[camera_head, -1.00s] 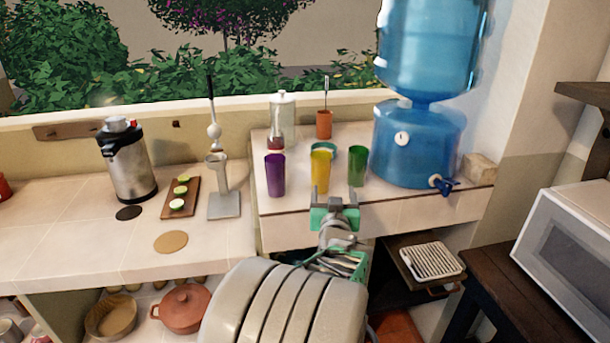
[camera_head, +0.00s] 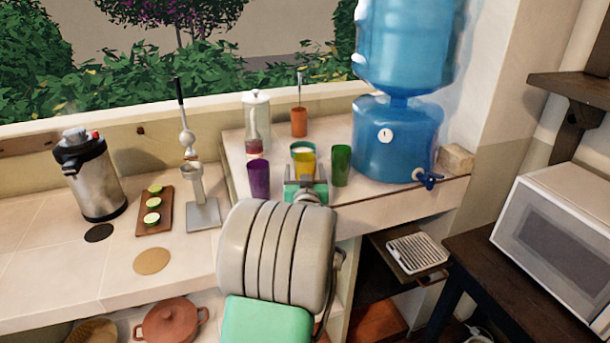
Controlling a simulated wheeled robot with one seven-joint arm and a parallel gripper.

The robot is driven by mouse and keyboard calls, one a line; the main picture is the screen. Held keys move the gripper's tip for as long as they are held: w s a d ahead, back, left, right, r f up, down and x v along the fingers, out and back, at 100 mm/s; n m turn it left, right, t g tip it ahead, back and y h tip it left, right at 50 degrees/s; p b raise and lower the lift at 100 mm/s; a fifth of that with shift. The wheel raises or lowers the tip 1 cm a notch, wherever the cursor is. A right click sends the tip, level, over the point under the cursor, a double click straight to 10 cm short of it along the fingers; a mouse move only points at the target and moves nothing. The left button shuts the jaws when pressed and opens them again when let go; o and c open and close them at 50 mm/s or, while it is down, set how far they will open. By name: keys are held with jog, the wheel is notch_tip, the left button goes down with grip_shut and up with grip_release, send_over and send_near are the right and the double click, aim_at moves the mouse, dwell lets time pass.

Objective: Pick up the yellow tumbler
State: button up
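The yellow tumbler (camera_head: 304,161) stands on the raised tiled counter between a purple tumbler (camera_head: 258,179) on its left and a green tumbler (camera_head: 341,165) on its right. Its upper part shows; its lower part is hidden behind my gripper. My gripper (camera_head: 305,177) is right in front of the yellow tumbler, with its fingers apart on either side of the tumbler's lower part in the picture. I cannot tell whether the fingers reach around it or touch it.
A blue water dispenser (camera_head: 397,140) stands to the right, its tap (camera_head: 428,179) near the counter's front edge. A glass bottle (camera_head: 257,112) and an orange pot (camera_head: 299,123) are behind. A metal press (camera_head: 203,213) stands left. A microwave (camera_head: 560,235) is at far right.

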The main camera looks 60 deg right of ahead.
jog(key=c, duration=1.6)
jog(key=shift+r, duration=0.2)
